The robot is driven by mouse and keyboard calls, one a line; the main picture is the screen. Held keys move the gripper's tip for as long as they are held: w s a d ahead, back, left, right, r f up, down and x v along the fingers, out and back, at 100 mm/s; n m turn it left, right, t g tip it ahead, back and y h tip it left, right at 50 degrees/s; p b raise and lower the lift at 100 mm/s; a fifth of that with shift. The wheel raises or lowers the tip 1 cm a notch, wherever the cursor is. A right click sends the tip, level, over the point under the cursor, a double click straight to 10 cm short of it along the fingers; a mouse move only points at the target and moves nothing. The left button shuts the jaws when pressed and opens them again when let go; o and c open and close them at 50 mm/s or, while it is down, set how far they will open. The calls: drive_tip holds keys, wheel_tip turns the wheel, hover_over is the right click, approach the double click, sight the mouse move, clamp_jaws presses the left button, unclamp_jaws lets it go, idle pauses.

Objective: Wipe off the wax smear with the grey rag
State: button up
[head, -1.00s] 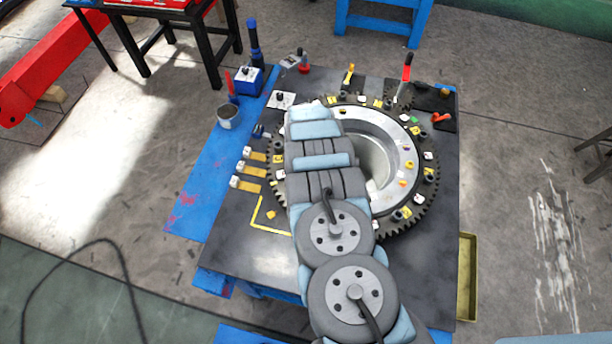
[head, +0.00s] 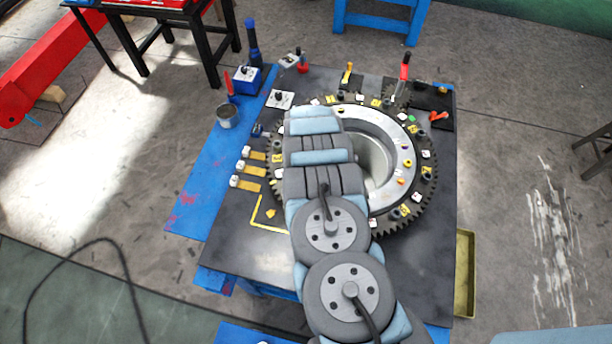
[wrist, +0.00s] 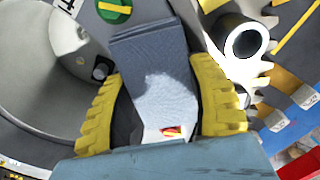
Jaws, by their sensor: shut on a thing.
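In the wrist view my gripper (wrist: 160,84) has its yellow fingers shut on a folded grey rag (wrist: 150,50). The rag sticks out beyond the fingertips, and its lower part is brightly lit. A small red and yellow patch shows near its lower end, between the fingers. The rag is over the toothed ring gear, and I cannot tell whether it touches the surface. In the head view my arm hides the gripper and the rag. I cannot make out the wax smear in either view; the arm or the rag may cover it.
The big ring gear (head: 427,185) with a bright metal inner ring (head: 402,143) lies on a dark plate (head: 245,235). Pegs and coloured tags stand around it. A red-handled tool (head: 405,66) stands at the back. A grey cup (head: 227,117) stands on the blue left edge.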

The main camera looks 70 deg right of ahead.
drive_tip(key=shift+w+d+f+b, duration=0.15)
drive_tip(key=shift+w+d+b, duration=0.35)
drive_tip(key=shift+w+b, duration=0.25)
drive_tip(key=shift+s+a+r+p, duration=0.1)
drive_tip(key=shift+a+r+p, duration=0.05)
drive_tip(key=shift+r+p, duration=0.15)
drive_tip(key=shift+s+a, duration=0.2)
drive_tip(key=shift+s+a+f+p, duration=0.15)
drive_tip(key=shift+s+a+p, duration=0.15)
drive_tip(key=shift+s+p, duration=0.3)
drive_tip(key=shift+w+d+f+b, duration=0.15)
drive_tip(key=shift+w+f+b, duration=0.1)
drive_tip(key=shift+b, duration=0.25)
drive_tip(key=shift+w+d+b, duration=0.5)
drive_tip(key=shift+w+b, duration=0.2)
drive_tip(key=shift+s+a+r, duration=0.1)
drive_tip(key=shift+r, duration=0.15)
drive_tip(key=shift+s+a+r+p, duration=0.1)
drive_tip(key=shift+s+a+p, duration=0.15)
drive_tip(key=shift+p, duration=0.3)
drive_tip(key=shift+s+a+p, duration=0.3)
drive_tip(key=shift+s+p, duration=0.05)
drive_tip(key=shift+s, duration=0.25)
